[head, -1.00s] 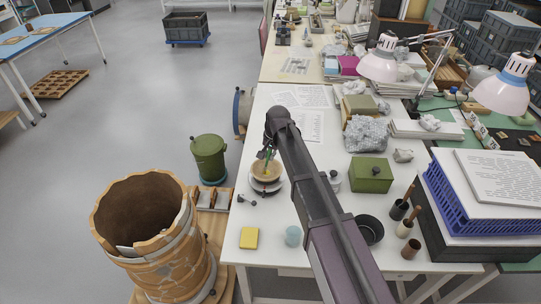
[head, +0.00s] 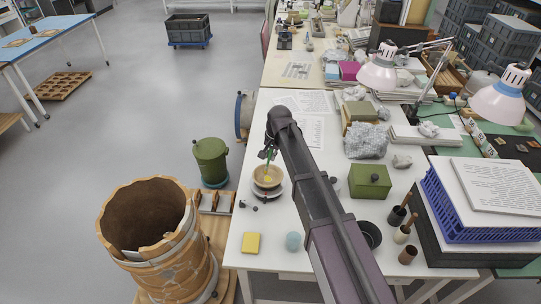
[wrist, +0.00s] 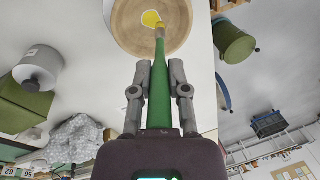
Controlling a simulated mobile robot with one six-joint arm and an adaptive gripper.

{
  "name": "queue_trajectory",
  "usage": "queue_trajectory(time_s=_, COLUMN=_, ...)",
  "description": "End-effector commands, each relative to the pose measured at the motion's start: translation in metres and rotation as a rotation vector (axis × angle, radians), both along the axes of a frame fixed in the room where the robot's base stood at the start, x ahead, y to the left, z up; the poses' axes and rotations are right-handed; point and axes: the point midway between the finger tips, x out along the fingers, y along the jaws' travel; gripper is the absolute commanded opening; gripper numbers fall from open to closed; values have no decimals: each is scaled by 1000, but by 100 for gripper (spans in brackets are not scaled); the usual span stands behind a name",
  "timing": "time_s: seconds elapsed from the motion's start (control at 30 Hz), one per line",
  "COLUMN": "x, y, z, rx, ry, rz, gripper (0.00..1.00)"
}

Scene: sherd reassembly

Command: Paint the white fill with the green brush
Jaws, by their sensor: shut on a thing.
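My gripper (wrist: 160,85) is shut on the green brush (wrist: 160,82), whose yellow tip points at the bowl. The tan bowl (wrist: 178,38) is at the top of the wrist view and partly cut off. In its inside is a yellow patch (wrist: 150,19) with a thin white edge, the white fill as far as I see it. The brush tip lies at the patch's lower edge; I cannot tell whether it touches. In the head view the bowl (head: 258,171) stands on a round support near the table's left edge, with my gripper (head: 267,155) just above.
A yellow block (head: 251,243) and a blue cup (head: 293,242) stand near the table's front. A green box (head: 370,181) and a dark dish (head: 370,233) are right of my arm. A large pieced-together vessel (head: 150,240) stands left of the table.

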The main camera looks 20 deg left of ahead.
Motion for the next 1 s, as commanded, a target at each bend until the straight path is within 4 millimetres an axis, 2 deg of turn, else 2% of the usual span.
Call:
queue_trajectory(time_s=0.33, x=0, y=0, z=21, rx=0, ry=0, rz=0, gripper=0)
queue_trajectory(time_s=0.8, x=0, y=0, z=22, rx=0, ry=0, rz=0, gripper=0)
queue_trajectory(time_s=1.0, x=0, y=-8, z=25, rx=0, ry=0, rz=-1, gripper=0)
